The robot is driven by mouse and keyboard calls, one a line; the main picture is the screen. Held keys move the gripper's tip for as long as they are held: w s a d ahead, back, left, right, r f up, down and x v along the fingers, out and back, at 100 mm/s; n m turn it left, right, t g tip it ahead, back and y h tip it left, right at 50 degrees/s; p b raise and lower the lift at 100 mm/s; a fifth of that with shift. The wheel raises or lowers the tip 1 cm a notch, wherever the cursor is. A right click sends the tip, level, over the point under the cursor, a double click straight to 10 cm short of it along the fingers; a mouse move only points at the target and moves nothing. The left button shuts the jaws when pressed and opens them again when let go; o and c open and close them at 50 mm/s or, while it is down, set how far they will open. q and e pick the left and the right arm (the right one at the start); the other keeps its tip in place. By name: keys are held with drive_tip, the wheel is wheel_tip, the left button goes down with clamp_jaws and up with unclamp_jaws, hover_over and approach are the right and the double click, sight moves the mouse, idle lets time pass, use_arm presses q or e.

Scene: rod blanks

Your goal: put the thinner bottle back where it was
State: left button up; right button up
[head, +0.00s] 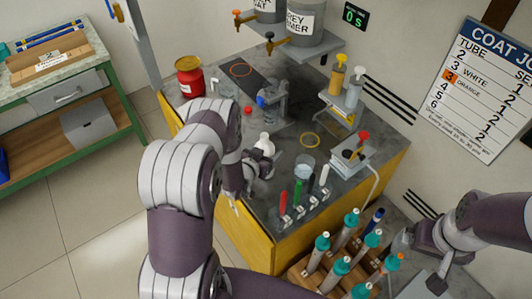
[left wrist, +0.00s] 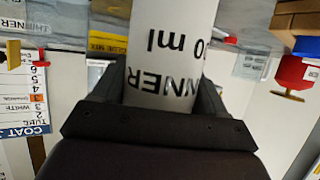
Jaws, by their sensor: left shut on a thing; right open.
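The thinner bottle (head: 265,142) is white with a small top and stands out above my left gripper (head: 260,163) in the head view. In the left wrist view the bottle (left wrist: 172,45) fills the space between the two fingers, its printed label partly readable and upside down. My left gripper is shut on it. I cannot tell whether its base touches the dark bench top. My right gripper (head: 412,240) is open and empty at the right, beside the rack of teal-capped tubes. A yellow ring (head: 301,138) and a red ring (head: 231,72) are marked on the bench.
A clear beaker (head: 305,166) and a row of coloured tubes (head: 297,193) stand close right of the bottle. A red jar (head: 190,77) is at the back left. The wooden tube rack (head: 305,271) is in front. Tanks with taps hang above.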

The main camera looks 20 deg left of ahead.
use_arm(q)
drive_tip(key=shift+f, duration=0.2)
drive_tip(key=shift+s+r, duration=0.1)
drive_tip(key=shift+r, duration=0.05)
drive_tip(key=o, duration=1.3)
drive_tip(key=shift+f, duration=0.25)
drive_tip(key=shift+o, duration=0.2)
drive_tip(key=shift+r, duration=0.1)
